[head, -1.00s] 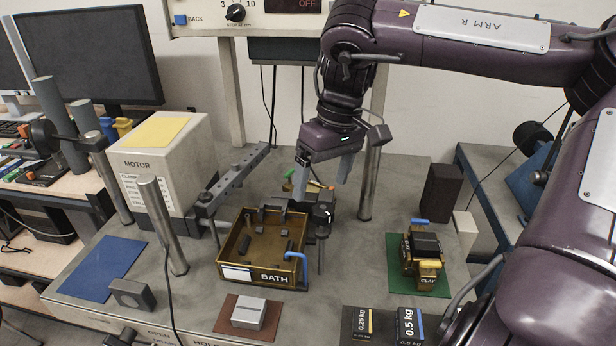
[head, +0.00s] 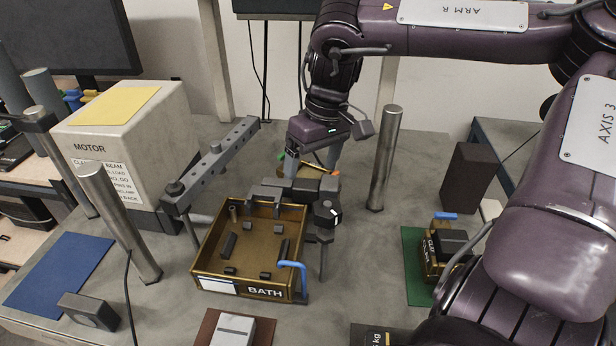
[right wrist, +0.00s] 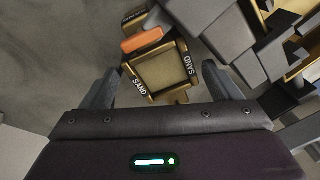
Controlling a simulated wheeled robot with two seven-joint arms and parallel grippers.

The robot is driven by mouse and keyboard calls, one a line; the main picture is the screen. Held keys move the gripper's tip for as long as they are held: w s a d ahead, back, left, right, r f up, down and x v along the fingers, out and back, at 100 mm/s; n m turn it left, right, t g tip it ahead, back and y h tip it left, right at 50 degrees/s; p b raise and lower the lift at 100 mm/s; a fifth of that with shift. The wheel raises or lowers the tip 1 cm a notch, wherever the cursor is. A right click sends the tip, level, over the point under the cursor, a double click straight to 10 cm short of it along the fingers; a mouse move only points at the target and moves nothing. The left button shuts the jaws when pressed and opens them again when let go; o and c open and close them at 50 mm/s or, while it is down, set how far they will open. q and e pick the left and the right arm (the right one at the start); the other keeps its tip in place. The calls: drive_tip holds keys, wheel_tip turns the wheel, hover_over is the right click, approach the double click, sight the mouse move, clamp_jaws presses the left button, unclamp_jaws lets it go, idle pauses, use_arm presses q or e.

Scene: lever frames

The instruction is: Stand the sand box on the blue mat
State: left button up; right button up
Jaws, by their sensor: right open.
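The sand box (right wrist: 160,72) is a small brass-coloured, open-topped box with black SAND labels and an orange piece on one side. In the right wrist view it lies between the two fingers of my right gripper (right wrist: 158,88), which is open, with gaps visible beside the box. In the head view my right gripper (head: 313,162) points down behind the bath, and the sand box (head: 312,171) is mostly hidden by fingers and beam parts. The blue mat (head: 58,272) lies flat and bare at the left of the bench. My left gripper is not in view.
The brass BATH tray (head: 215,262) and grey beam (head: 220,160) stand between the sand box and the blue mat. A steel post (head: 120,225), the motor housing (head: 125,135) and a dark block (head: 90,310) are near the mat. A clay box (head: 432,262) stands on a green mat at right.

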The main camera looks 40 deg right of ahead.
drive_tip(key=shift+w+a+f, duration=0.15)
drive_tip(key=shift+f, duration=0.6)
drive_tip(key=shift+w+a+f, duration=0.1)
drive_tip(key=shift+f, duration=0.6)
drive_tip(key=shift+r, duration=0.1)
drive_tip(key=c, duration=1.6)
